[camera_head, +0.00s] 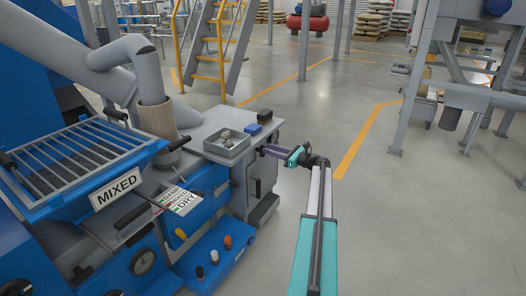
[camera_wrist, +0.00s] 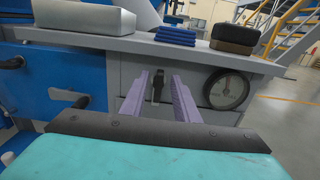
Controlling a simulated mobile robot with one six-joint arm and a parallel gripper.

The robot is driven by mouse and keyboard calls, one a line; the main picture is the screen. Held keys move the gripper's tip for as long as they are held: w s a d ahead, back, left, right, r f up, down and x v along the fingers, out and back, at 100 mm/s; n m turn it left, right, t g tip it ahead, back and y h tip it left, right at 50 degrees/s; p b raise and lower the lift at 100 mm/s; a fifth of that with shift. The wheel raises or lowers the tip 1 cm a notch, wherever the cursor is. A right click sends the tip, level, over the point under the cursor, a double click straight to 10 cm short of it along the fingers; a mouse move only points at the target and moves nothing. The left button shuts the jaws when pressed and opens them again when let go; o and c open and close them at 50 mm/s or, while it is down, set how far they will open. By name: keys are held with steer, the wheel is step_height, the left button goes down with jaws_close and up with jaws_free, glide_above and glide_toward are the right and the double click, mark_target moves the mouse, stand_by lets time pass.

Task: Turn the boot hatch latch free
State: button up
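A dark upright handle, which looks like the boot hatch latch (camera_wrist: 158,88), shows in the wrist view on the grey front below the worktop. My gripper (camera_wrist: 160,78) has two purple fingers spread apart, one on each side of the handle, with a visible gap on both sides. I cannot tell whether the fingertips reach around it or stop short of it. In the head view my gripper (camera_head: 268,150) is level with the grey cabinet's right side, just below the worktop edge; the latch is hidden there.
The grey worktop (camera_head: 208,131) overhangs close above my gripper. It bears a grey tray (camera_head: 227,145), a blue stack (camera_head: 253,129) and a dark block (camera_head: 265,117). A round black-rimmed disc (camera_wrist: 228,91) sits right of the fingers. Open floor (camera_head: 420,220) lies to the right.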

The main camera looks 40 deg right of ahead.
mark_target(261, 153)
steer(key=shift+b+x, duration=0.5)
steer(key=shift+x, duration=1.7)
steer(key=shift+c, duration=0.3)
